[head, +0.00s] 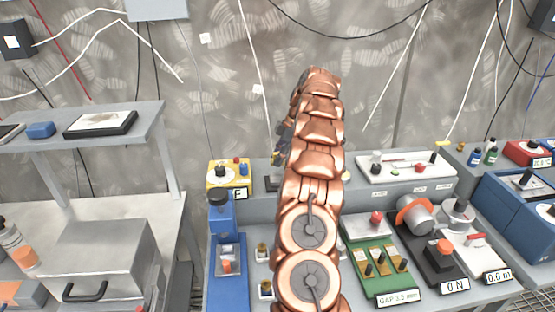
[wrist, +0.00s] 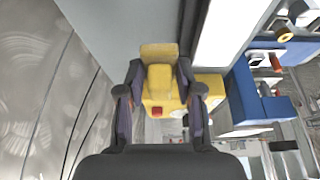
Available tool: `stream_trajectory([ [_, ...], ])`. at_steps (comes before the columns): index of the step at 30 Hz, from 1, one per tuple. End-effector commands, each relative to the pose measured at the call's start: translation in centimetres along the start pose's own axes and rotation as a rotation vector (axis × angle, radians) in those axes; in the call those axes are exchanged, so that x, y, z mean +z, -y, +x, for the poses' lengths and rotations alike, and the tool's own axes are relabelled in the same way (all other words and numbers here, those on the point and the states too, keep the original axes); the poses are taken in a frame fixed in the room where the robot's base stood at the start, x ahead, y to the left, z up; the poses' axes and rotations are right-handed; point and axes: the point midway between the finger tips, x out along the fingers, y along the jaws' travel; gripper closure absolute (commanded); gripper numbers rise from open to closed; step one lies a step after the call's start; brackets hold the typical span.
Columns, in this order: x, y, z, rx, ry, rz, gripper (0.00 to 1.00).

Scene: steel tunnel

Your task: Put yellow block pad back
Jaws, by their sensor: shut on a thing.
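In the wrist view my gripper (wrist: 158,75) is shut on a yellow block pad (wrist: 160,52), which sits between the two dark fingertips. Behind it is a yellow box (wrist: 209,86) with a red knob, partly covered by the pad and fingers. In the head view the yellow box (head: 229,175) stands at the back left of the bench, with a black knob on top and a label. My copper arm hides most of my gripper and the pad there. I cannot tell whether the pad touches the box.
A blue device (head: 222,240) stands in front of the yellow box. A white panel with knobs (head: 405,168) lies right of my arm, and a green board (head: 383,270) is nearer. The grey wall with hanging cables is close behind. A shelf (head: 90,135) is at left.

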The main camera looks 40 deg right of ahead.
Motion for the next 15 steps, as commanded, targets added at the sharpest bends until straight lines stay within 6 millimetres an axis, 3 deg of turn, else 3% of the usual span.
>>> stream_trajectory([
  [15,0.0,-2.5,0.1,0.001,0.001,-0.001,0.97],
])
